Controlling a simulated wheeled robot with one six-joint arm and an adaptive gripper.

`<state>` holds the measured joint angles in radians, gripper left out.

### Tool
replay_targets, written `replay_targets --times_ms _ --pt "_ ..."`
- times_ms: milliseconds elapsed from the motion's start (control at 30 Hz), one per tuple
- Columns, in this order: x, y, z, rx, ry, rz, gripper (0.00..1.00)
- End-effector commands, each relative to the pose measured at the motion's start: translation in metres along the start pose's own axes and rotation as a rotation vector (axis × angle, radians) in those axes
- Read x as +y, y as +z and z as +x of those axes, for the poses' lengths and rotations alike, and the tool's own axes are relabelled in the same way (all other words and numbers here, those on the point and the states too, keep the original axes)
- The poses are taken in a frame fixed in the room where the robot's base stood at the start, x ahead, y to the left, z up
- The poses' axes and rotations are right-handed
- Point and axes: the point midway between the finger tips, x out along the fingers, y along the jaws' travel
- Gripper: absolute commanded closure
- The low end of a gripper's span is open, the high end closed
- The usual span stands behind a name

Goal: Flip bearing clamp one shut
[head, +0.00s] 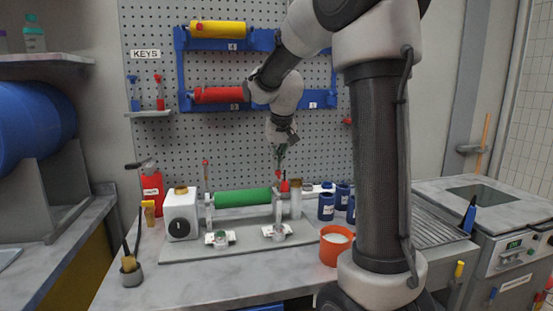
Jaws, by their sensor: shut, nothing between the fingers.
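The roller coater stands on the bench, with a green roller (243,197) lying across its two upright bearing supports. A thin upright lever with a red tip (205,162) rises above the left support (209,212); this bearing clamp appears open. At the right support (277,208) there is red at roller height, but the clamp there is small and partly hidden. I cannot read which clamp is one. My gripper (281,152) is shut and empty, pointing down above the right support. Whether it touches anything there is too small to tell.
A white motor box (182,215) stands left of the roller. An orange cup (335,245) and blue jars (326,207) stand to the right. The front middle bench is clear.

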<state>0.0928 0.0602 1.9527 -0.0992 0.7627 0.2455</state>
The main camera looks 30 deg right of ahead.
Motion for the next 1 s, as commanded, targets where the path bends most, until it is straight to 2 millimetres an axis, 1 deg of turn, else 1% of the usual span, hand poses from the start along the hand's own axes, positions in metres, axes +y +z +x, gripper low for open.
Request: replay_targets --times_ms 167,533,733,1000 --pt "-0.001 0.013 0.001 0.089 -0.001 -0.001 1.00" --pt "0.000 0.039 0.010 0.087 0.000 0.000 1.00" --pt "0.000 0.047 0.014 0.088 0.000 0.001 1.00" --pt "0.000 0.049 0.016 0.089 0.000 0.001 1.00"
